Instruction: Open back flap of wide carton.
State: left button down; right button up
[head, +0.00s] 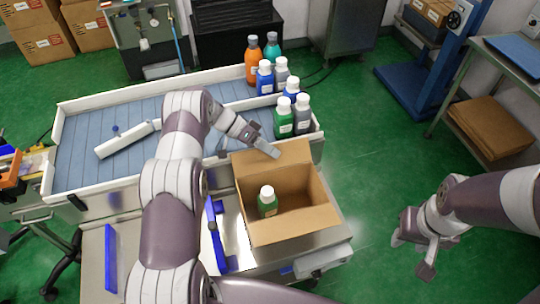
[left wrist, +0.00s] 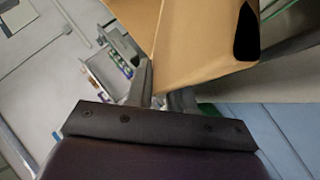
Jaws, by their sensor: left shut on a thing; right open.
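The wide carton (head: 318,205) stands open-topped on the metal table, with a green white-capped bottle (head: 267,206) upright inside at its left. Its back flap (head: 294,155) stands up at the far edge. My left gripper (head: 274,152) reaches over the conveyor and is shut on the back flap near the flap's top edge. In the left wrist view, the fingers (left wrist: 160,92) meet the brown cardboard (left wrist: 195,45); the exact contact is partly hidden. My right gripper (head: 425,262) is open and empty, over the floor well right of the carton.
The conveyor (head: 85,155) with low white walls lies behind the carton. Several capped bottles (head: 284,118) stand at its right end. A white bar (head: 127,139) lies on it. Blue pieces (head: 213,235) lie left of the carton.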

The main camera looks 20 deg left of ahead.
pick_arm(q)
jog(key=shift+f, duration=0.15)
dwell(0.4)
jog(key=c, duration=1.1)
grip_release()
